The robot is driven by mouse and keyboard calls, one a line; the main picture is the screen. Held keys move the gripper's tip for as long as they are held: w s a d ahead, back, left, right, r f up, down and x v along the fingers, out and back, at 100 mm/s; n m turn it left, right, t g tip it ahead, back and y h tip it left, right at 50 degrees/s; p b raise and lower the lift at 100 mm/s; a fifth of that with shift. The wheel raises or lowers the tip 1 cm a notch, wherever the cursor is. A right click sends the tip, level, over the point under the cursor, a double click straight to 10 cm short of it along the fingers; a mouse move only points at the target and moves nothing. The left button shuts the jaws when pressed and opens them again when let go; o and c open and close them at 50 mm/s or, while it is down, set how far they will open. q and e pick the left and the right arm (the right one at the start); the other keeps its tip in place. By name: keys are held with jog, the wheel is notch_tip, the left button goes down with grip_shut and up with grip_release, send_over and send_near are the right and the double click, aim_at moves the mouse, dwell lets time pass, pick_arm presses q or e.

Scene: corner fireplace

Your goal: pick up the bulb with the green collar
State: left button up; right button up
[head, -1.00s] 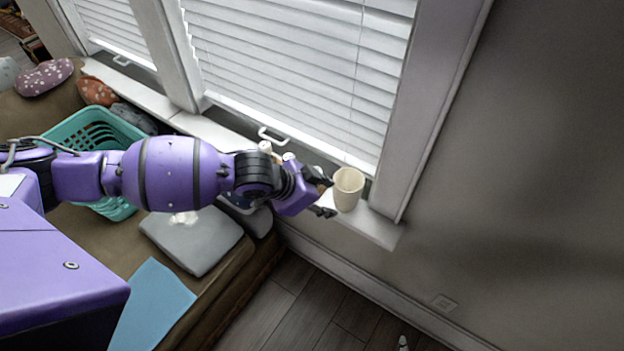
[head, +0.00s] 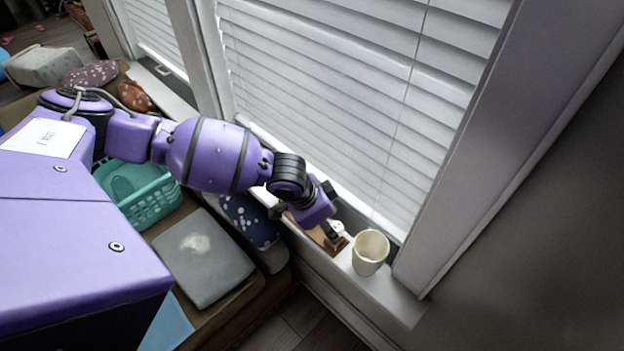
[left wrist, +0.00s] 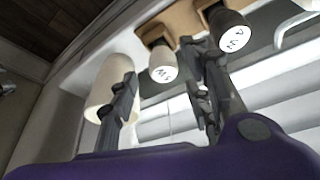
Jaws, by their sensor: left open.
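A wooden holder (head: 328,240) lies on the window sill, mostly behind my left gripper (head: 332,213). In the left wrist view the holder (left wrist: 184,20) carries a bulb with a white marked end (left wrist: 163,66) and another marked bulb with a dark collar (left wrist: 232,34). I cannot make out a green collar on either. My left gripper (left wrist: 163,84) is open, its fingers apart on either side of the first bulb's end; contact cannot be told. My right gripper is not in view.
A cream cup (head: 370,254) stands on the sill just right of the holder, close beside a left finger in the wrist view. Window blinds (head: 360,90) rise behind. A teal basket (head: 150,205) and a grey cushion (head: 205,262) are on the bench at left.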

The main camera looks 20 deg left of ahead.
aim_at(335, 228)
pick_arm(q)
jog(key=x, duration=0.4)
jog(key=shift+w+d+r, duration=0.15)
jog(key=shift+w+d, duration=0.05)
jog(key=shift+d, duration=0.1)
jog(key=shift+w+f, duration=0.15)
jog(key=shift+f, duration=0.2)
jog(key=shift+d+f, duration=0.1)
jog(key=c, duration=1)
jog(key=shift+c, duration=0.3)
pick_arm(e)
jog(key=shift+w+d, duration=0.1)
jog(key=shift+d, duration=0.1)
